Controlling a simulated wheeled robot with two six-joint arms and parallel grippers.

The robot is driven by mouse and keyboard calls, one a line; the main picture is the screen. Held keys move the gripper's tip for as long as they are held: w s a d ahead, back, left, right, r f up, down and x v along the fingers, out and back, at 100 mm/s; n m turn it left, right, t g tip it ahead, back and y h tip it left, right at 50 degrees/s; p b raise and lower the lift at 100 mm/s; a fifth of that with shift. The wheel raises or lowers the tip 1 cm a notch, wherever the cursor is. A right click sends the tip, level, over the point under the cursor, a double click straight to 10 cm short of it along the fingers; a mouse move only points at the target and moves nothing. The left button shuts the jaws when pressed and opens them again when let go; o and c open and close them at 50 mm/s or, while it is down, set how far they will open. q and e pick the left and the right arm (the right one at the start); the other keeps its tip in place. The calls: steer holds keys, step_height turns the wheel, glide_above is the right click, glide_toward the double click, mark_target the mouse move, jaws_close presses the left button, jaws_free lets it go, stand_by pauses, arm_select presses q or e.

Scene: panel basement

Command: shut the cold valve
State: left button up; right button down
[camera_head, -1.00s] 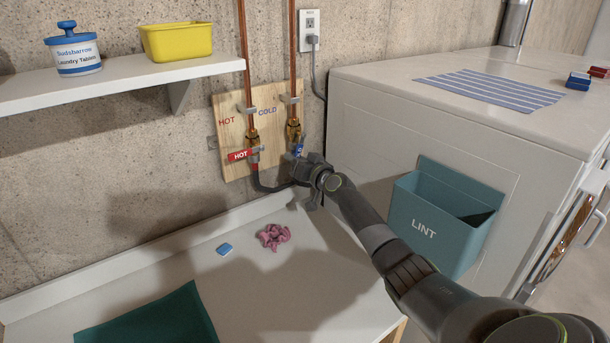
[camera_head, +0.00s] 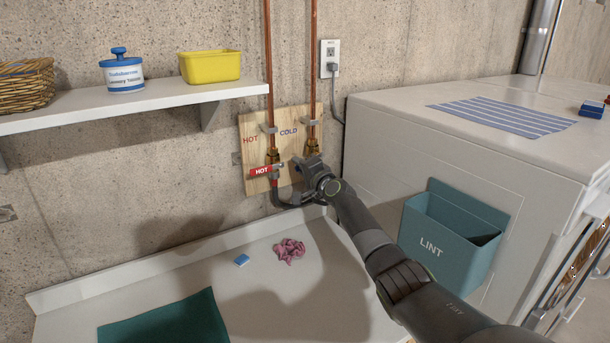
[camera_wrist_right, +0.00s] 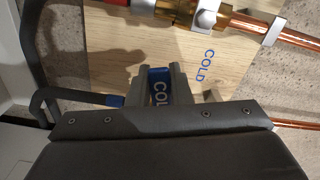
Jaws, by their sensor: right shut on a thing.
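The cold valve is on the wooden board (camera_head: 248,130), under the blue COLD lettering (camera_head: 289,132). Its brass body (camera_head: 312,146) shows in the head view just above my right gripper (camera_head: 306,165), which covers the handle there. In the right wrist view the blue handle (camera_wrist_right: 158,88) with white letters sits between the fingers of my right gripper (camera_wrist_right: 160,72), shut on it. The visible part of the handle appears to lie across the pipe direction; its far end is hidden. My left gripper is not in view.
The red HOT handle (camera_head: 264,171) is close to the left. A grey outlet cord (camera_head: 338,105) hangs to the right. The white appliance (camera_head: 380,140) with a teal LINT bin (camera_head: 450,235) borders the arm. A pink cloth (camera_head: 289,250) and blue block (camera_head: 242,259) lie below.

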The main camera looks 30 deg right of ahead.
steer(key=shift+a+r+m+p, duration=0.15)
steer(key=shift+r+m+p, duration=0.4)
steer(key=shift+m, duration=0.15)
steer(key=shift+r+m+p, duration=0.45)
steer(key=shift+m+p, duration=0.1)
steer(key=shift+m, duration=0.35)
steer(key=c, duration=1.3)
jaws_free()
steer(key=shift+s, duration=0.1)
